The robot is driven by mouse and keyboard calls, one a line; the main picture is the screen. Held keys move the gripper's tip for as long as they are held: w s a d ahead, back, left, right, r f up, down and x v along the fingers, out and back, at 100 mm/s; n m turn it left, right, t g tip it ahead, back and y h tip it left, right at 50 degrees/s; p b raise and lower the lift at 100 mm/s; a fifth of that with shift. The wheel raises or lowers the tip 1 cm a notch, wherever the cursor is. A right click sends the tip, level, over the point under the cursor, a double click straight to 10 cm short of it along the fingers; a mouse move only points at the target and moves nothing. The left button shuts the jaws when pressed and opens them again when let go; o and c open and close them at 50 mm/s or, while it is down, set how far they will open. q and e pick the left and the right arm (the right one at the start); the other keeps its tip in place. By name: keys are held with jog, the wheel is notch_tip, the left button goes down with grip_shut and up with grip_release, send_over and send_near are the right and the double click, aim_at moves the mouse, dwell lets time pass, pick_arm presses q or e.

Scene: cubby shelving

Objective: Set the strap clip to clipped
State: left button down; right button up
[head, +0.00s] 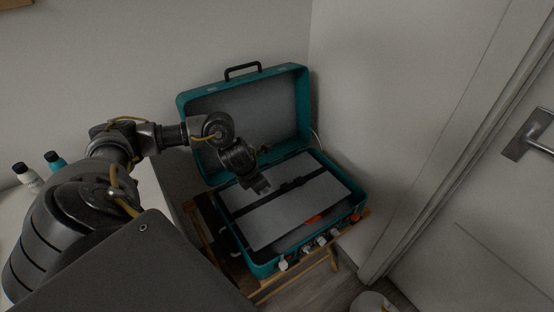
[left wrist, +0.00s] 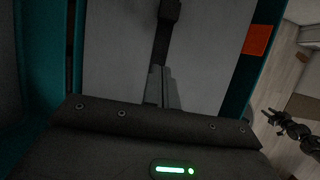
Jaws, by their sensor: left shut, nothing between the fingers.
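The teal case (head: 185,107) stands open, its lid raised at the back. A grey panel (head: 300,213) lies inside, with a dark strap (head: 262,200) across it. The strap's dark clip (head: 297,182) shows as a thicker block; it is also at the top edge of the left wrist view (left wrist: 170,10). I cannot tell whether it is clipped. My left gripper (head: 262,188) is low over the panel, beside the strap and left of the clip. Its fingers (left wrist: 161,88) are together and empty, pointing along the strap. Whether they touch it is unclear.
The case rests on a wooden stand (head: 262,294). Walls stand behind it, and a door with a metal handle (head: 535,132) is at the right. Two bottles (head: 27,178) stand at the far left.

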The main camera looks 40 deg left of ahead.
aim_at(280, 192)
pick_arm(q)
jog(key=x, duration=0.4)
jog(key=w, duration=0.1)
jog(key=w+d, duration=0.1)
jog(key=w, duration=0.1)
jog(key=shift+f, duration=0.15)
jog(key=shift+w+d+f+p, duration=0.1)
jog(key=shift+w+p, duration=0.2)
jog(key=shift+w, duration=0.15)
jog(key=shift+w, duration=0.1)
